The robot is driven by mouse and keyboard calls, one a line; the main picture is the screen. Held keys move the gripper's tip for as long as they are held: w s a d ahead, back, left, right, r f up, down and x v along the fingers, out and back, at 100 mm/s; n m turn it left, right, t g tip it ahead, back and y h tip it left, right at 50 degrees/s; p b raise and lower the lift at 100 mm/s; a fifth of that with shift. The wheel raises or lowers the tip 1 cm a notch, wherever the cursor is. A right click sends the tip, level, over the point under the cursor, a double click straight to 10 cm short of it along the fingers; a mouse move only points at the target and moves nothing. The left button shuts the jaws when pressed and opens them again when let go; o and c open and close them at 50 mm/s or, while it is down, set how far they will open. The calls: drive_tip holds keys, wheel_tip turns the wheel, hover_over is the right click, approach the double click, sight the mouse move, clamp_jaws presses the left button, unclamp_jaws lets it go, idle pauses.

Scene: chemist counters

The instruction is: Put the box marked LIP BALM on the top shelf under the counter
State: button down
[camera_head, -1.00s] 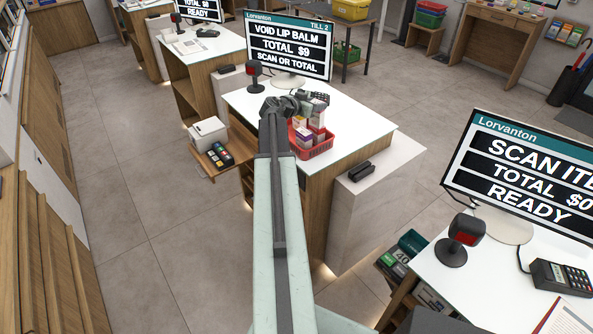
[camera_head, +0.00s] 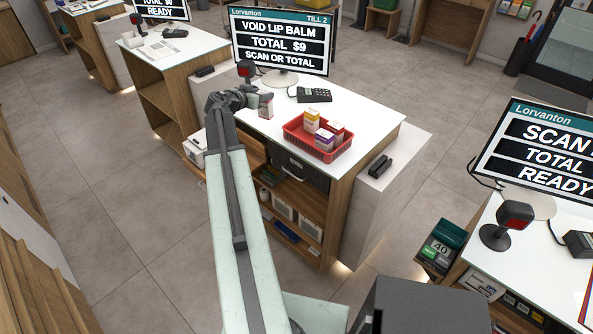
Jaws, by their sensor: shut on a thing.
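My gripper (camera_head: 258,97) is over the left part of the white counter top (camera_head: 375,118), shut on a small pale box (camera_head: 266,106) with pinkish sides. Its lettering is too small to read, and the fingers partly hide it. I cannot tell whether the box touches the counter. Under the counter, open wooden shelves (camera_head: 318,208) hold several white and blue items. A dark drawer (camera_head: 299,169) sits above them. My arm hides the shelves' left part.
A red basket (camera_head: 318,150) with several boxes stands right of my gripper. A card terminal (camera_head: 312,95), a scanner (camera_head: 245,69) and a screen (camera_head: 280,42) reading VOID LIP BALM stand behind. A wooden side shelf (camera_head: 251,150) juts out at left.

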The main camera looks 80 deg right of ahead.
drive_tip(key=s+a+f+b, duration=0.2)
drive_tip(key=f+b, duration=0.8)
drive_tip(key=s+a+f+b, duration=0.2)
drive_tip(key=f+b, duration=0.8)
drive_tip(key=s+a+f+b, duration=0.2)
drive_tip(key=s+f+b, duration=0.1)
drive_tip(key=f+b, duration=0.75)
drive_tip(key=s+a+f+m+g+b, duration=0.1)
drive_tip(key=s+a+f+b, duration=0.1)
drive_tip(key=s+f+b, duration=0.4)
drive_tip(key=s+a+f+m+g+y+b, duration=0.1)
drive_tip(key=s+f+m+g+b, duration=0.1)
drive_tip(key=s+f+b, duration=0.4)
wheel_tip(320, 180, down, 6)
drive_tip(key=b, duration=0.5)
drive_tip(key=shift+a+r, duration=0.25)
drive_tip(key=shift+a, duration=0.1)
